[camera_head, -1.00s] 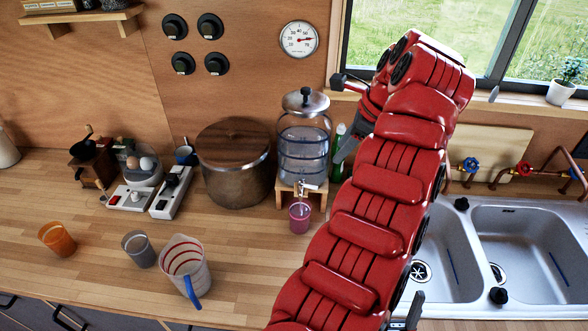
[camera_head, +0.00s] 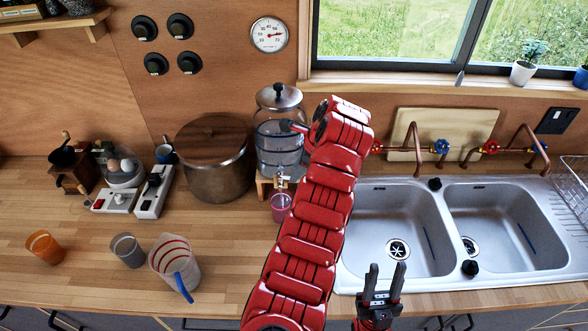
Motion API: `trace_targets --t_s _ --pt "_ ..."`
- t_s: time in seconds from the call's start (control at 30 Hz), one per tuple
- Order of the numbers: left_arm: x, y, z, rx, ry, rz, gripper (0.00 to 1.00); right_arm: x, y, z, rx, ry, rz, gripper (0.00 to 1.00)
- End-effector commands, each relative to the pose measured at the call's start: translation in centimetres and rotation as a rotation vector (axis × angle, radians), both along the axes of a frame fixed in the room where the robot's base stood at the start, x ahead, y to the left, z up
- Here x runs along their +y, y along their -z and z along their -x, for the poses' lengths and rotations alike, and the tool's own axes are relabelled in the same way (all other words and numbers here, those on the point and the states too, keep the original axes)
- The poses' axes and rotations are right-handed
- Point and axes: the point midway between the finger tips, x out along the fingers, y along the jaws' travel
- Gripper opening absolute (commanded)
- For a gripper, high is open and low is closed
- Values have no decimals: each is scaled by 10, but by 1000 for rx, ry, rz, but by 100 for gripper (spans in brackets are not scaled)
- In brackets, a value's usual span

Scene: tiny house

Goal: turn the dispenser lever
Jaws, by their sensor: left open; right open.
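The glass dispenser (camera_head: 272,135) with a metal lid stands on a small wooden stand at the back of the counter. Its tap with the lever (camera_head: 282,180) is low on the front, and a pink cup (camera_head: 281,208) is below it. My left arm rises just right of the dispenser. A dark part of my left gripper (camera_head: 290,125) shows in front of the jar's upper right, above the lever; the rest is hidden behind the arm. It is open, and I cannot tell whether it touches the jar. My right gripper (camera_head: 384,277) is open and empty at the sink's front edge.
A large lidded pot (camera_head: 222,175) stands left of the dispenser. A measuring jug (camera_head: 176,262), a grey cup (camera_head: 128,250) and an orange cup (camera_head: 45,247) are at the front left. The double sink (camera_head: 437,197) is on the right. The counter before the pot is clear.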

Motion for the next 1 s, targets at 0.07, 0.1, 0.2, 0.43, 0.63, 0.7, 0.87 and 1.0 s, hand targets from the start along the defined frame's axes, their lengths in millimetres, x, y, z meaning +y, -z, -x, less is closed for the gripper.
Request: trace_targets --t_s 0.07,0.1,0.2,0.43,0.63,0.7,0.87,1.0 --pt "5 9 -2 8 -1 -3 43 0 -8 0 0 0 0 43" --pt "6 13 -4 4 0 -2 43 0 -9 0 0 0 0 43" --pt "8 22 -6 3 0 0 43 0 -11 0 0 0 0 43" --pt "10 29 -8 1 -1 2 43 0 -11 0 0 0 0 43" --pt "10 28 -8 1 -1 1 32 0 -11 0 0 0 0 43" --pt "10 28 -8 1 -1 1 20 0 -11 0 0 0 0 43" --pt "10 28 -8 1 -1 1 0 0 -11 0 0 0 0 43" --pt "10 28 -8 1 -1 1 0 0 -11 0 0 0 0 43"
